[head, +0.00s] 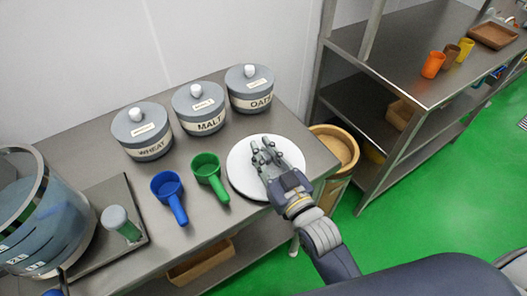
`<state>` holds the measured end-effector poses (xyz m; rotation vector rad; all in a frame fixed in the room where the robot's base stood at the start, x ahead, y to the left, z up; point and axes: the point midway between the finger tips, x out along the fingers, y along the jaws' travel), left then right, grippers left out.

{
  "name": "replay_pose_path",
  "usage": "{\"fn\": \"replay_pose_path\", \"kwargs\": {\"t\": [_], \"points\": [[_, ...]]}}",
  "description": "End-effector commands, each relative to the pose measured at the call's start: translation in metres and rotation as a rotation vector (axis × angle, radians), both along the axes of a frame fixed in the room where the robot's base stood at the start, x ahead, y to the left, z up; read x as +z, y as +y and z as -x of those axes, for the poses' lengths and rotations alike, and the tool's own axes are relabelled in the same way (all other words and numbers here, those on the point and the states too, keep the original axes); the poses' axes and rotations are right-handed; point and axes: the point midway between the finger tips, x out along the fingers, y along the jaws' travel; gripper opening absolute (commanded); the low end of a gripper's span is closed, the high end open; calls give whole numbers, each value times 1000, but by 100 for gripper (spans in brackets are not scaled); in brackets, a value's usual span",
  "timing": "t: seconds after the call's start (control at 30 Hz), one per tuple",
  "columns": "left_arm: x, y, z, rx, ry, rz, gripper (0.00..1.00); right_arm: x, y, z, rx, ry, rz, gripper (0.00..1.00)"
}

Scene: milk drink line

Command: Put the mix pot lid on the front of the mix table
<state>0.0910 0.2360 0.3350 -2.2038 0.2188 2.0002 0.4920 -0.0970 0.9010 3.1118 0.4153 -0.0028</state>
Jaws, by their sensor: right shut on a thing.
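A round white lid (245,180) is at the right end of the steel mix table (216,235), close to its front edge. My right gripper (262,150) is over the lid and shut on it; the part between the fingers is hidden. I cannot tell whether the lid touches the tabletop or is held just above it. A large clear pot with a metal rim (40,215) stands at the table's left end, partly cut off. My left gripper is out of view.
Jars marked wheat (143,135), malt (200,112) and oats (250,92) stand along the back. A blue scoop (168,188) and a green scoop (207,170) lie left of the lid. A round tan bin (334,150) stands beyond the table's right end.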

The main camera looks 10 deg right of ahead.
Motion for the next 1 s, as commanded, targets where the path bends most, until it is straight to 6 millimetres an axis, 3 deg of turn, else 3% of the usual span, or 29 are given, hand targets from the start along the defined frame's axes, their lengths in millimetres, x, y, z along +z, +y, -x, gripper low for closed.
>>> {"fn": "replay_pose_path", "kwargs": {"t": [0.3,0.33,0.43,0.83,1.0], "points": [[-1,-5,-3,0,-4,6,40,-3,0,0,0,-2,-1,0],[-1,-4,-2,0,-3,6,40,-2,0,0,0,-1,0,22],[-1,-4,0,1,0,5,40,-2,0,0,0,0,0,42],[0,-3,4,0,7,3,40,2,0,1,0,0,-1,42],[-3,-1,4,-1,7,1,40,-2,-5,20,0,4,0,42]]}}
